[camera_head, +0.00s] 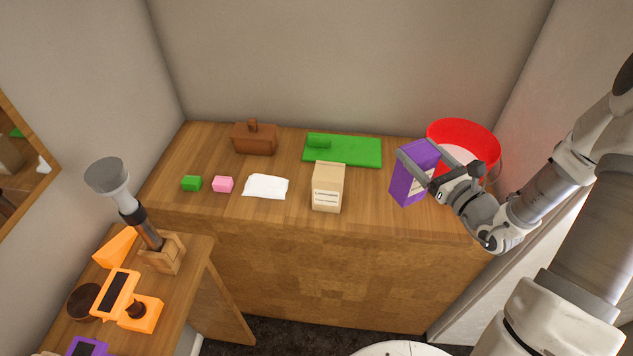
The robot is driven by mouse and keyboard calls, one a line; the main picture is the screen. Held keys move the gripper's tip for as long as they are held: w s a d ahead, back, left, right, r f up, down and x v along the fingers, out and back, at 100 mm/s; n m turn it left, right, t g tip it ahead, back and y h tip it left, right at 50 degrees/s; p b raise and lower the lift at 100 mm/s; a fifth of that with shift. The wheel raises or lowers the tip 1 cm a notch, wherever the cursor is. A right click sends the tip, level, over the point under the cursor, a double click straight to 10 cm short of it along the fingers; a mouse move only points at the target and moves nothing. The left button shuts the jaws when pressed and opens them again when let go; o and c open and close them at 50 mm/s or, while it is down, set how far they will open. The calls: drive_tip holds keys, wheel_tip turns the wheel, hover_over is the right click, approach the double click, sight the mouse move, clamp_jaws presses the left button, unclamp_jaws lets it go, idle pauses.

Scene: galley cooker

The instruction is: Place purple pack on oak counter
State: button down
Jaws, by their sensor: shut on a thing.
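The purple pack (408,180) is a tall box with a pale label on its right side. The pack is slightly tilted. The oak counter (270,215) runs along the back wall. The pack appears over the counter's right part; I cannot tell whether its base touches the wood.
A red round container (463,135) stands behind my gripper. A tan carton (328,188), white cloth (266,187), pink block (223,184), green block (192,183), brown box (254,139) and green board (345,152) occupy the counter. A side table (192,262) holds orange devices.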

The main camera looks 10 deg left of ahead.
drive_tip(key=b, duration=0.2)
drive_tip(key=w+n+y+b, duration=0.1)
drive_tip(key=b, duration=0.1)
drive_tip(key=shift+w+f+g, duration=0.25)
drive_tip(key=shift+f+g, duration=0.1)
drive_tip(key=shift+g, duration=0.05)
drive_tip(key=b, duration=0.3)
drive_tip(key=r+y+b, duration=0.1)
drive_tip(key=b, duration=0.2)
drive_tip(key=shift+w+a+n+g, duration=0.1)
drive_tip(key=shift+w+n+g, duration=0.2)
drive_tip(key=shift+n+g, duration=0.1)
drive_tip(key=r+b, duration=0.1)
drive_tip(key=b, duration=0.2)
drive_tip(key=shift+a+y+b, duration=0.1)
drive_tip(key=shift+y+b, duration=0.2)
drive_tip(key=shift+s+a+r+g+b, duration=0.1)
drive_tip(key=shift+s+r+g+b, duration=0.05)
drive_tip(key=shift+r+b, duration=0.4)
drive_tip(key=shift+s+a+r+g+b, duration=0.15)
drive_tip(key=shift+r+b, duration=0.15)
drive_tip(key=shift+b, duration=0.35)
wheel_tip(320, 180, down, 10)
drive_tip(key=b, duration=0.3)
drive_tip(key=shift+d, duration=0.1)
drive_tip(key=shift+f, duration=0.2)
unclamp_jaws()
drive_tip(key=shift+r, duration=0.1)
